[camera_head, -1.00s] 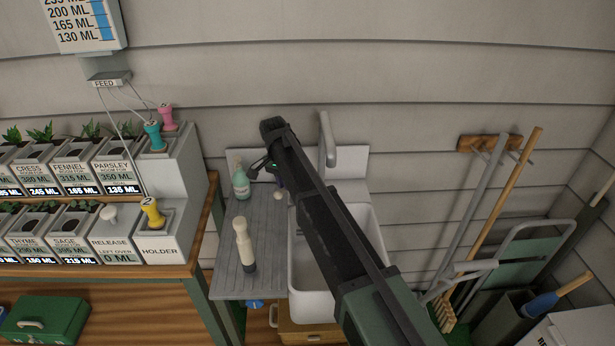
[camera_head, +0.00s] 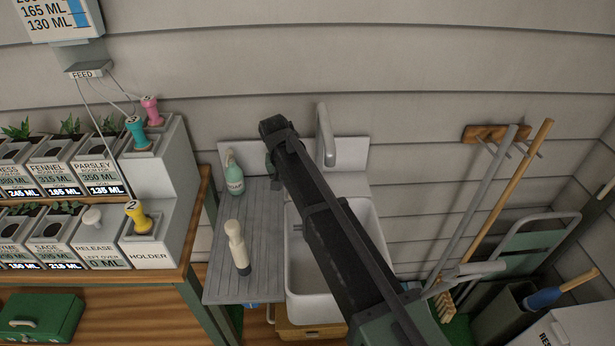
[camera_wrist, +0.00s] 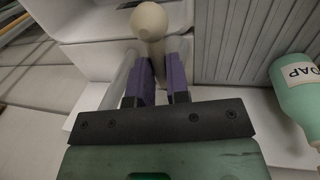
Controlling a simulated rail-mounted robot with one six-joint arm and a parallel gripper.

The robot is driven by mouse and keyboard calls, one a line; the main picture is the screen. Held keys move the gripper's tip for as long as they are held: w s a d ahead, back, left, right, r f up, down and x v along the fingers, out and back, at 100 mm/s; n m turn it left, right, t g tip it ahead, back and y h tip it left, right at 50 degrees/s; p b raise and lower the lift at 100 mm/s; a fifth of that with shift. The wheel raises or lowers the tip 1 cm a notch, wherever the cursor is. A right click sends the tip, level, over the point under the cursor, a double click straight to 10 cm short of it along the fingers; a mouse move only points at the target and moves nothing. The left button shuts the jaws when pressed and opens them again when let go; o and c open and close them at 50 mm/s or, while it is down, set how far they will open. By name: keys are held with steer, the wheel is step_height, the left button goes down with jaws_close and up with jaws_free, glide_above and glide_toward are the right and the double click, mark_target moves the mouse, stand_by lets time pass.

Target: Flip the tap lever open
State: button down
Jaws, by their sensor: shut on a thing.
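The tap (camera_head: 326,138) is a grey upright spout on the wall behind the white sink (camera_head: 372,232). In the wrist view, the tap lever (camera_wrist: 149,22) shows as a cream, rounded knob beyond my fingertips. My gripper (camera_wrist: 156,84) has two purple fingers, shut on the lever just behind its knob. The part of the lever between the fingers is mostly hidden. In the head view my arm covers the lever and the fingers.
A green soap bottle (camera_head: 234,178) stands on the grey ribbed drainboard (camera_head: 262,215); it also shows close at the right in the wrist view (camera_wrist: 299,95). A cream bottle-shaped object (camera_head: 238,248) stands nearer on the drainboard. A planter rack is at left; brooms lean at right.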

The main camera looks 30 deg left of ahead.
stand_by(0.4)
steer(key=c, duration=1.1)
jaws_free()
step_height(320, 180, up, 11)
steer(key=s+a+p, duration=0.1)
steer(key=p, duration=0.9)
steer(key=shift+a+f+p, duration=0.2)
steer(key=shift+a+p, duration=0.1)
steer(key=shift+a, duration=0.05)
